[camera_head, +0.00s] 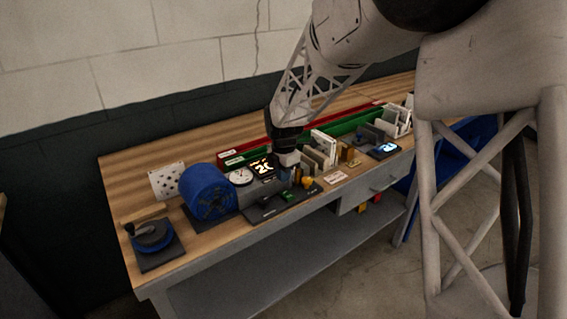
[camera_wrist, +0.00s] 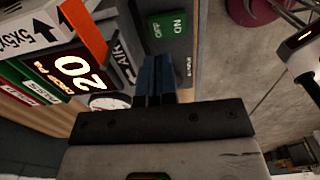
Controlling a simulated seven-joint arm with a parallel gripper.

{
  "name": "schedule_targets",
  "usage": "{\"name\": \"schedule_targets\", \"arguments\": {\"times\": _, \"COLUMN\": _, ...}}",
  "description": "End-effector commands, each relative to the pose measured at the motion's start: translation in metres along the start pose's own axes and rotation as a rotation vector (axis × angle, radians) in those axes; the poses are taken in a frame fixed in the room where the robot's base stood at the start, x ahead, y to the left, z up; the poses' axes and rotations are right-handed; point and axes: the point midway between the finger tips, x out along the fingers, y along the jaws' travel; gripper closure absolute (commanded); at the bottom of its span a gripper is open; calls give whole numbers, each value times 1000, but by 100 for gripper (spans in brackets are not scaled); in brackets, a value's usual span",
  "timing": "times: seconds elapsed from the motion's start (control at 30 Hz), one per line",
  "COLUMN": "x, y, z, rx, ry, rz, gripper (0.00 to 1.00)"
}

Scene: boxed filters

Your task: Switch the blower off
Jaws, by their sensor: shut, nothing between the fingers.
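The blower is likely the big blue drum (camera_head: 208,192) at the left of the bench. A black panel (camera_head: 264,209) beside it carries a small green block (camera_head: 287,196). In the wrist view a green piece (camera_wrist: 168,24) with ON and OFF lettering shows just beyond my fingers; I cannot tell which way it is set. My gripper (camera_head: 286,174) hangs low over the bench, behind the green block in the head view. Its blue fingers (camera_wrist: 155,63) are shut and empty. Whether they touch anything is unclear.
A round gauge (camera_head: 240,177) and a lit display (camera_head: 263,167) stand just left of my gripper. Boxed filters (camera_head: 323,145) and red and green rails (camera_head: 345,126) lie to the right and behind. A knob (camera_head: 308,182) sits right of the green block. A turntable (camera_head: 153,237) is far left.

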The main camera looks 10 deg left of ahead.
Motion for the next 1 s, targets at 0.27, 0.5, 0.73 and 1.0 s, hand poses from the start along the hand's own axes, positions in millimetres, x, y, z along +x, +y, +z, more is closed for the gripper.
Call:
{"name": "schedule_targets", "arguments": {"times": 0.27, "x": 36, "y": 0, "z": 0, "rx": 0, "ry": 0, "rz": 0, "gripper": 100}}
{"name": "schedule_targets", "arguments": {"times": 0.5, "x": 50, "y": 0, "z": 0, "rx": 0, "ry": 0, "rz": 0, "gripper": 100}}
{"name": "schedule_targets", "arguments": {"times": 0.73, "x": 52, "y": 0, "z": 0, "rx": 0, "ry": 0, "rz": 0, "gripper": 100}}
{"name": "schedule_targets", "arguments": {"times": 1.0, "x": 54, "y": 1, "z": 0, "rx": -1, "ry": 1, "rz": -18, "gripper": 100}}
